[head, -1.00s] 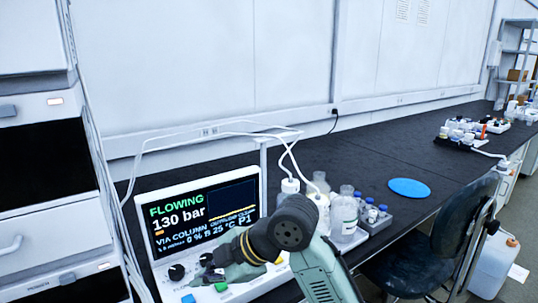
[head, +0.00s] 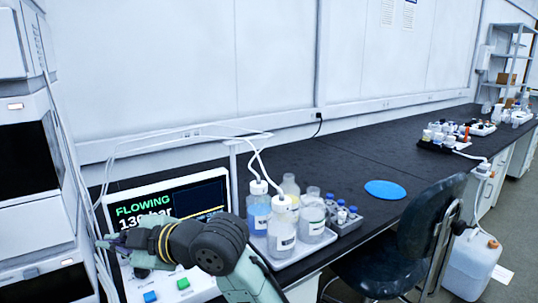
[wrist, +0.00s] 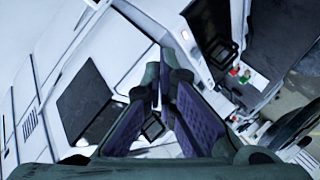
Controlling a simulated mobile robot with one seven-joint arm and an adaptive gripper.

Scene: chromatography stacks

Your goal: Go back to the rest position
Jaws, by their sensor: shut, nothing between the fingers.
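My gripper (head: 108,241) is at the lower left of the head view, in front of the left edge of the pump control panel (head: 172,203). My forearm hides the lower part of its screen, which reads FLOWING. In the wrist view my gripper (wrist: 163,78) has its two purple-padded fingers converging at their tips, with nothing held between them. A blue button (head: 150,296) and a green button (head: 183,283) show on the panel's base below my arm.
Bottles stand in a white tray (head: 303,248) right of my arm, with tubes rising from them. The white instrument stack (head: 32,225) is close at left. A blue disc (head: 385,190) lies on the black bench (head: 350,158). A dark chair (head: 430,225) stands in front.

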